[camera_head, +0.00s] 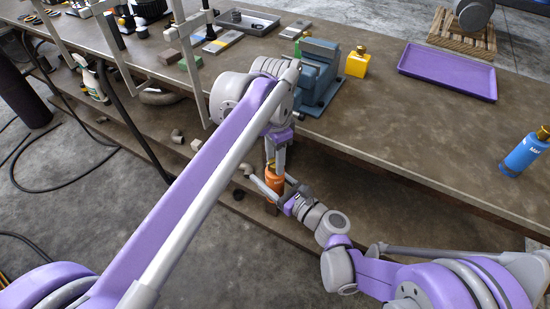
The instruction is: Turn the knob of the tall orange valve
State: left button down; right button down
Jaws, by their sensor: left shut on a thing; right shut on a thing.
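The orange valve (274,181) stands upright below the front edge of the workbench, near the picture's middle. Only part of its orange body shows between my grippers. My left gripper (275,160) reaches down from above and is shut around the upper part of the valve, which it largely hides. My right gripper (284,196) comes in from the lower right and is shut on the valve's orange body. The knob itself is too small and covered to make out clearly.
The workbench (420,130) spans the view. A blue-grey vise (316,75), a yellow bottle (357,62), a purple tray (447,70) and a blue bottle (522,152) stand on it. A lower shelf (150,125) holds a spray bottle (93,84) and pipe elbows.

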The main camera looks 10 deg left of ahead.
pick_arm(q)
jog(key=shift+a+m, duration=0.1)
jog(key=shift+m, duration=0.3)
jog(key=shift+c, duration=2.2)
grip_release()
notch_tip(320, 180, up, 12)
jog(key=shift+r, duration=0.1)
notch_tip(320, 180, up, 7)
send_over(274, 162)
jog(key=shift+r, duration=0.15)
